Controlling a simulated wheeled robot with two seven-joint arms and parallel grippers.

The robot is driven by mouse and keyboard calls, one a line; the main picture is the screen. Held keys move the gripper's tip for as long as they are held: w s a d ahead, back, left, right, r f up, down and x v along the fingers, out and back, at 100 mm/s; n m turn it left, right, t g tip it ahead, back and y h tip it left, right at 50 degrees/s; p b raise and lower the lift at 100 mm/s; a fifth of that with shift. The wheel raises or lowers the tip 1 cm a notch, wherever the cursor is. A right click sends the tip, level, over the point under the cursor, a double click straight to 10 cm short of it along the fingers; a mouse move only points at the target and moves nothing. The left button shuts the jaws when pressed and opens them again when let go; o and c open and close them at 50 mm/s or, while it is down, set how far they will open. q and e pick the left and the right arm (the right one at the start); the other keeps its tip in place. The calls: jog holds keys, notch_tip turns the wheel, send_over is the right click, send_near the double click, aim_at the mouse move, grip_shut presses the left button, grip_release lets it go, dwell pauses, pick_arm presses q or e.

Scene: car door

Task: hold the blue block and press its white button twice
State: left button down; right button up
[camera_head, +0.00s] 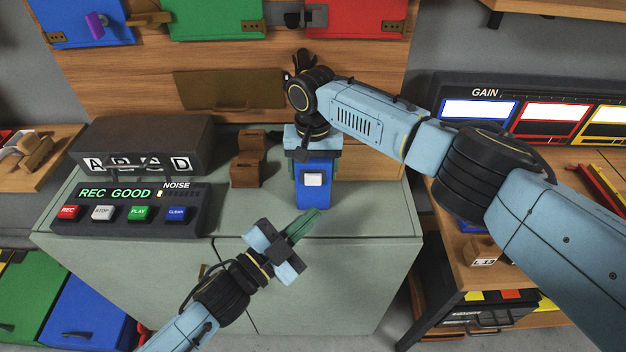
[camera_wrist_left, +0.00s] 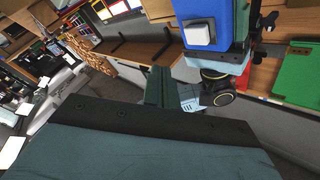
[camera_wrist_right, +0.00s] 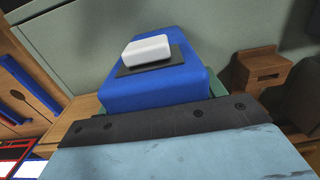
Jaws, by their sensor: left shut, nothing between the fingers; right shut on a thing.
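The blue block (camera_head: 314,192) is near the middle of the head view, held upright over the green cabinet's front part. Its white button (camera_head: 313,179) faces the front. My right gripper (camera_head: 313,150) is shut on the block from behind and above. In the right wrist view the block (camera_wrist_right: 157,84) and button (camera_wrist_right: 147,51) show large and close; the fingers are mostly hidden. My left gripper (camera_head: 306,222) is shut and empty, just below and in front of the block, its fingertips apart from the button. In the left wrist view the button (camera_wrist_left: 198,34) shows above the fingertips.
The green cabinet (camera_head: 330,265) bears a recorder panel (camera_head: 130,208) with several coloured buttons on the left and a brown wooden piece (camera_head: 249,160) behind. A wooden workbench (camera_head: 480,262) stands right. Coloured boxes (camera_head: 215,20) line the back.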

aim_at(313, 180)
dwell(0.7)
pick_arm(q)
jog(key=s, duration=0.3)
jog(key=shift+s, duration=0.4)
jog(key=w, duration=0.8)
jog(key=shift+w, duration=0.4)
jog(key=shift+w, duration=0.15)
dwell(1.6)
jog(key=shift+w, duration=0.3)
